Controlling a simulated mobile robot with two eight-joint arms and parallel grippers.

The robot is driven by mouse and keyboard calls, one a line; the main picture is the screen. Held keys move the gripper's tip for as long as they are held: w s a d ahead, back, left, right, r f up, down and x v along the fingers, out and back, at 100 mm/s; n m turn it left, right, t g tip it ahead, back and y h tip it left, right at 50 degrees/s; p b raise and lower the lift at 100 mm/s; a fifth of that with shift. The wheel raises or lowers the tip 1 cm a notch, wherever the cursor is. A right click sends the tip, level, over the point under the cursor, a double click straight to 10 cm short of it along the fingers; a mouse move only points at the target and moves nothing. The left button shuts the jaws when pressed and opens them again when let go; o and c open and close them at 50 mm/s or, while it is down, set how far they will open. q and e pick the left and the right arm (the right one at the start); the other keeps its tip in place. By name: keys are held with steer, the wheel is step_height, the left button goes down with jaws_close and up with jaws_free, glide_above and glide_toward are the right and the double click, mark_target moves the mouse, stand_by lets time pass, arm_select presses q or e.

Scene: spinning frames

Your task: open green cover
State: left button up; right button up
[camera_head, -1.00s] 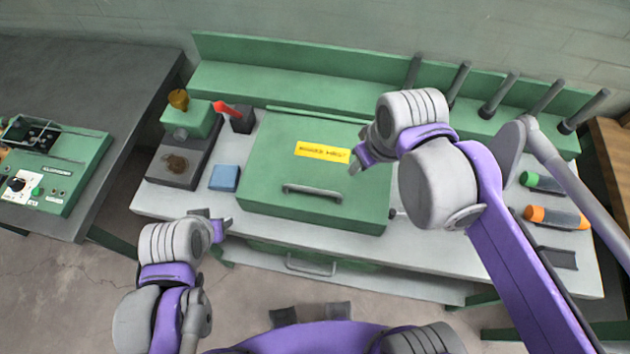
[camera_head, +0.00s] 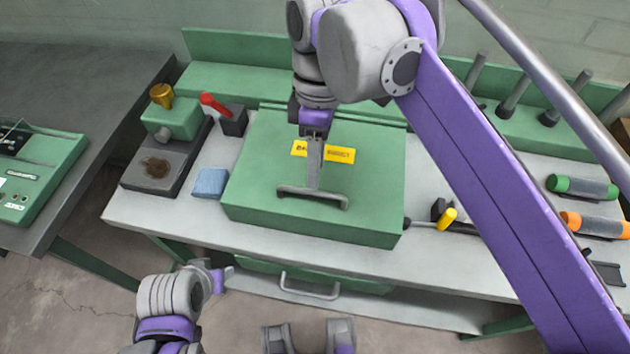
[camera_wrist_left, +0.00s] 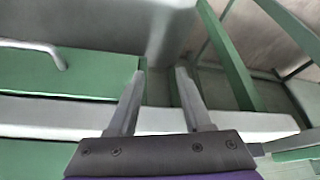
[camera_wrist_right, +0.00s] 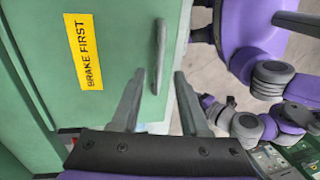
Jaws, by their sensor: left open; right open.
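The green cover (camera_head: 375,190) is a shut, box-like lid on the workbench, with a yellow label (camera_head: 323,151) on top. In the right wrist view the label reads "BRAKE FIRST" (camera_wrist_right: 83,50). A grey bar handle (camera_head: 330,201) runs along the cover's front part. My right gripper (camera_head: 313,182) is open over the cover and points down at the handle. In the right wrist view the handle (camera_wrist_right: 160,45) lies ahead of and between the open fingers; contact cannot be told. My left gripper (camera_head: 222,272) is open and empty, low in front of the bench.
A red-handled lever (camera_head: 213,103) on a dark block stands left of the cover. Nearby are a blue block (camera_head: 210,183) and a green device with a brass knob (camera_head: 162,95). A yellow-ended tool (camera_head: 447,218) lies right. A drawer handle (camera_head: 310,288) shows below the bench top.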

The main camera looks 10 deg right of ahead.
steer(key=shift+s+a+f, duration=0.1)
steer(key=shift+s+f, duration=0.1)
steer(key=shift+f, duration=0.9)
steer(key=shift+s+f, duration=0.2)
steer(key=shift+f, duration=0.9)
steer(key=shift+c, duration=0.3)
jaws_close()
